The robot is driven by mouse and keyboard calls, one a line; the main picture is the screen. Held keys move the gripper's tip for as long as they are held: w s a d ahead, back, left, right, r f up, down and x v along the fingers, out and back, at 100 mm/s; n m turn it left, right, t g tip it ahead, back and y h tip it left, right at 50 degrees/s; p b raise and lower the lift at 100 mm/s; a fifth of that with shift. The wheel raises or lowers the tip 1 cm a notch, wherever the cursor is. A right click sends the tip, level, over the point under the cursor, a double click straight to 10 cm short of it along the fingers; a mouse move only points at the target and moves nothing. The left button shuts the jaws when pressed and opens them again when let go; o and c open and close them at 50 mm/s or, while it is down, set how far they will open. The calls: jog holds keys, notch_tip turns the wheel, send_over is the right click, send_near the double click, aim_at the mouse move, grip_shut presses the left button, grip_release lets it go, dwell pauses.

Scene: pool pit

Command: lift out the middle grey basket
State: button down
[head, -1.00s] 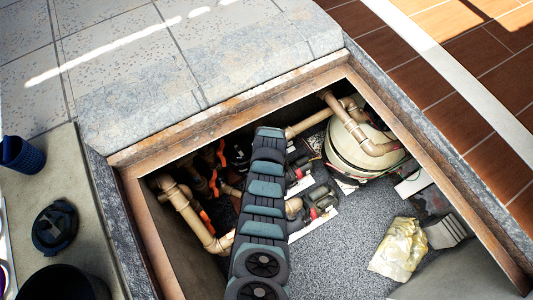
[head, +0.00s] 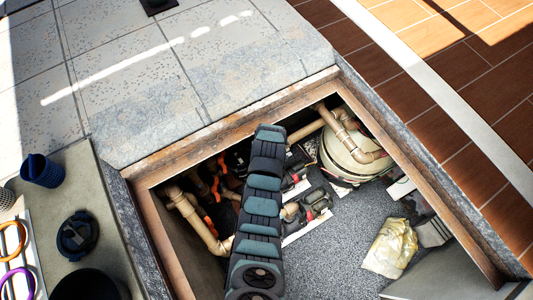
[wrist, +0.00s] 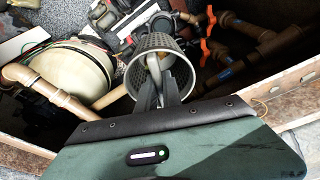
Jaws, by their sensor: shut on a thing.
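In the wrist view, a grey perforated basket (wrist: 147,55) is at the picture's middle, with its open rim facing my camera. The fingers of my gripper (wrist: 158,82) reach into its mouth and are shut on it. The exact gripped part is hard to make out. Something yellowish-orange shows inside the basket. In the head view my arm hides the gripper and this basket.
Beige pipes (head: 198,220) with orange valve handles and a round beige tank (head: 350,155) crowd the pit. A yellowish bag (head: 391,246) lies on its gravel floor.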

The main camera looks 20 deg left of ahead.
jog(key=w+p+v, duration=0.1)
jog(key=p+v, duration=0.3)
jog(key=v, duration=1.2)
jog(key=shift+w+r, duration=0.3)
jog(key=shift+r, duration=0.1)
jog(key=shift+a, duration=0.1)
